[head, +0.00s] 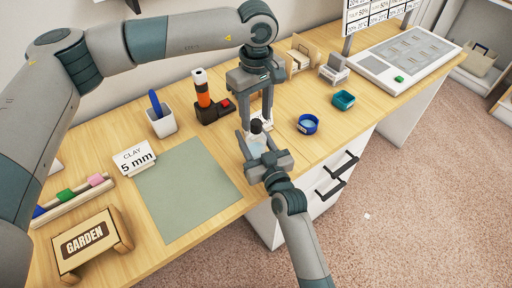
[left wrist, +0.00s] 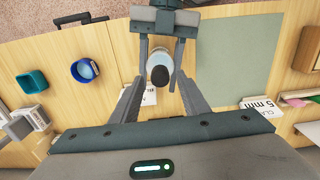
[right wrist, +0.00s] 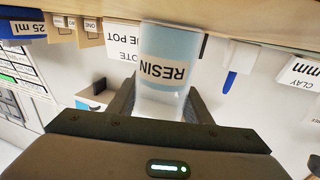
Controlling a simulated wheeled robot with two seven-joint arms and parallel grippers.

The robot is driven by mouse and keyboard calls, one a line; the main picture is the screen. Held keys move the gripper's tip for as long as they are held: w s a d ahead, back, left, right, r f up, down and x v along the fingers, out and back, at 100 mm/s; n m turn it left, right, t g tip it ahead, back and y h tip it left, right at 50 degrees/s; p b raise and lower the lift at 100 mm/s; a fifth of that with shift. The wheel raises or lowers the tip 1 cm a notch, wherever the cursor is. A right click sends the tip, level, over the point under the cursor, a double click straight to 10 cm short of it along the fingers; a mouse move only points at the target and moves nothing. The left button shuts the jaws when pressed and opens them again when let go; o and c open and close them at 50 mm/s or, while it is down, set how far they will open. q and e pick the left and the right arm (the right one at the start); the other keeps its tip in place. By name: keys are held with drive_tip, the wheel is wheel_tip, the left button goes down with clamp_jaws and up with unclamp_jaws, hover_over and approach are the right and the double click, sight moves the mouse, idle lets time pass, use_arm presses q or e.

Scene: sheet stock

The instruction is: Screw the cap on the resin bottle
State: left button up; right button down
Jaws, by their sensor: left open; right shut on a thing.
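The resin bottle (head: 258,144) is clear with pale blue content, and its RESIN label shows in the right wrist view (right wrist: 165,72), upside down there. My right gripper (head: 256,142) is shut on the bottle and holds it near the desk's front edge. A black cap (head: 256,126) is at the bottle's top; it also shows from above in the left wrist view (left wrist: 160,76). How firmly it is seated I cannot tell. My left gripper (head: 257,121) is open and points down, with one finger on each side of the cap.
A blue round pot (head: 307,124) and a teal tray (head: 343,100) stand to the right. An orange-and-black tool on a dark base (head: 213,108) and a white cup (head: 161,123) are behind left. A green mat (head: 187,190) is clear. A white card lies near the bottle.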

use_arm(q)
wheel_tip(320, 180, up, 11)
drive_tip(key=shift+f, duration=0.15)
idle(0.4)
use_arm(e)
drive_tip(key=c, duration=0.9)
unclamp_jaws()
drive_tip(key=shift+o, duration=0.3)
drive_tip(key=shift+s+d, duration=0.1)
drive_tip(key=shift+s, duration=0.05)
use_arm(q)
wheel_tip(320, 180, down, 3)
drive_tip(key=b, duration=0.3)
use_arm(e)
drive_tip(key=v, duration=1.7)
